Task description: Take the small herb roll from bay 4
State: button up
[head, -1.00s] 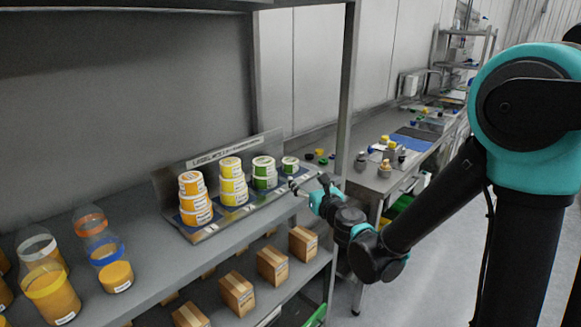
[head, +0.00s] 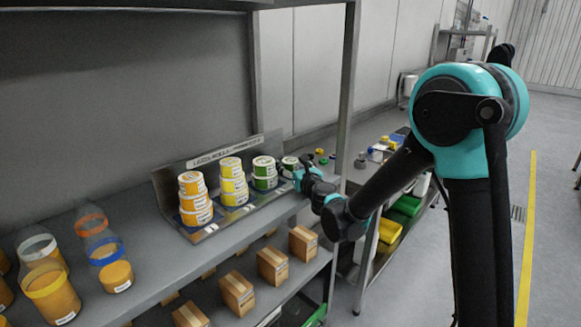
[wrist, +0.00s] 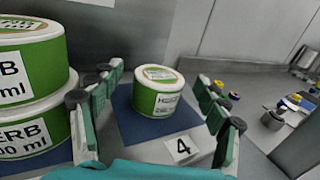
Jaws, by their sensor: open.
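The small herb roll (wrist: 157,91) is green with a white label and a pale lid. It stands on a blue pad behind a card marked 4 (wrist: 181,148) in the wrist view. My gripper (wrist: 160,93) is open, with one finger on each side of the roll and gaps showing on both sides. In the head view the small roll (head: 290,162) is at the right end of the label-roll rack (head: 223,146), partly hidden by my gripper (head: 297,172).
Two stacked larger herb rolls (wrist: 30,87) stand close to the left of my left finger. Yellow rolls (head: 232,182) and orange rolls (head: 195,198) stand farther left. A shelf post (head: 346,90) rises to the right of the rack.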

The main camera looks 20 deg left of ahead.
jog(key=shift+w+a, duration=0.25)
jog(key=shift+w, duration=0.05)
jog(key=c, duration=1.3)
jog(key=shift+r, duration=0.15)
jog(key=shift+c, duration=0.2)
